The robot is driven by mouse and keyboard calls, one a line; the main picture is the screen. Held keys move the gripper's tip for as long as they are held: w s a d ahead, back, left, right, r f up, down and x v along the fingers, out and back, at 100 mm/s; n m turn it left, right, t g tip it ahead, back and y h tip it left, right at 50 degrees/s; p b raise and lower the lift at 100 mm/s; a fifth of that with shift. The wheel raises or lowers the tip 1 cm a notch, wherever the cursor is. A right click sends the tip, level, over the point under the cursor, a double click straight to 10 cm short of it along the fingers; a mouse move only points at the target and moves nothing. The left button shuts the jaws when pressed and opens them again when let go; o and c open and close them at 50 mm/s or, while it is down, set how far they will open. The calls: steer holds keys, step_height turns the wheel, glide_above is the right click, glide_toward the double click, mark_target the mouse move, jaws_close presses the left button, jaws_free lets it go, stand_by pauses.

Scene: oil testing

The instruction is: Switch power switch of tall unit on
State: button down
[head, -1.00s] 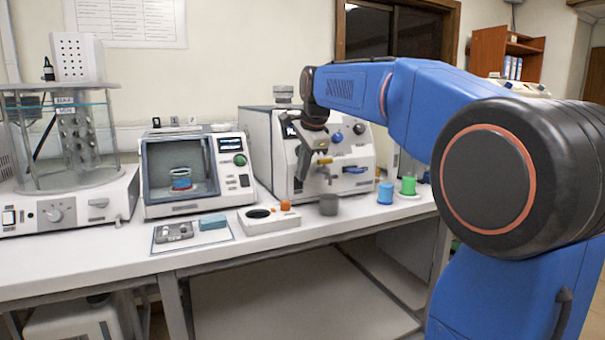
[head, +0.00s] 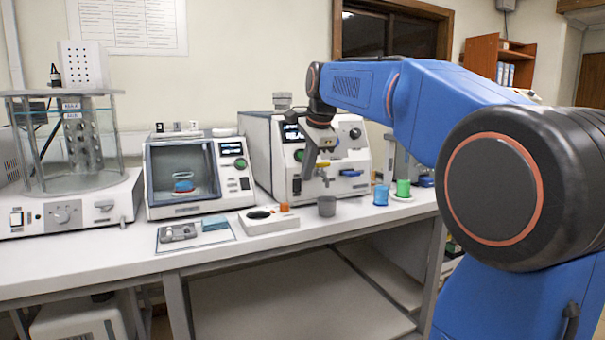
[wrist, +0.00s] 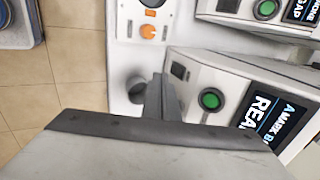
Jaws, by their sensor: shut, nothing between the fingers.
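The tall unit (head: 258,150) is a white bench machine with a dark screen, a green button (head: 299,155) and a yellow tap. In the wrist view its front panel shows the green button (wrist: 211,100), a lit screen and a small dark rocker switch (wrist: 180,71). My gripper (head: 307,176) hangs in front of the lower front of this unit, pointing down, shut and empty. In the wrist view my gripper (wrist: 160,82) shows its fingers together beside the rocker switch. I cannot tell whether they touch the panel. The switch's on or off position is too small to read.
A grey cup (head: 326,206) stands in front of the unit, close below my gripper. Blue (head: 381,195) and green (head: 403,188) cups stand to the right. A white base with an orange knob (head: 284,207) and a shorter windowed unit (head: 160,207) are to the left.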

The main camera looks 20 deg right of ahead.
step_height(320, 180, up, 9)
steer(key=s, duration=0.1)
stand_by(0.3)
steer(key=shift+s, duration=0.2)
steer(key=s+a+f+n, duration=0.2)
steer(key=s+f+n, duration=0.4)
steer(key=s+f, duration=0.5)
steer(key=s+a+f+n, duration=0.3)
steer(key=s+f+n, duration=0.3)
steer(key=s+f, duration=0.5)
steer(key=s+a+f+n, duration=0.2)
steer(key=s+f+n, duration=0.4)
steer(key=s+f, duration=0.5)
step_height(320, 180, down, 5)
steer(key=shift+a+r, duration=0.1)
steer(key=shift+a, duration=0.2)
steer(key=shift+s, duration=0.1)
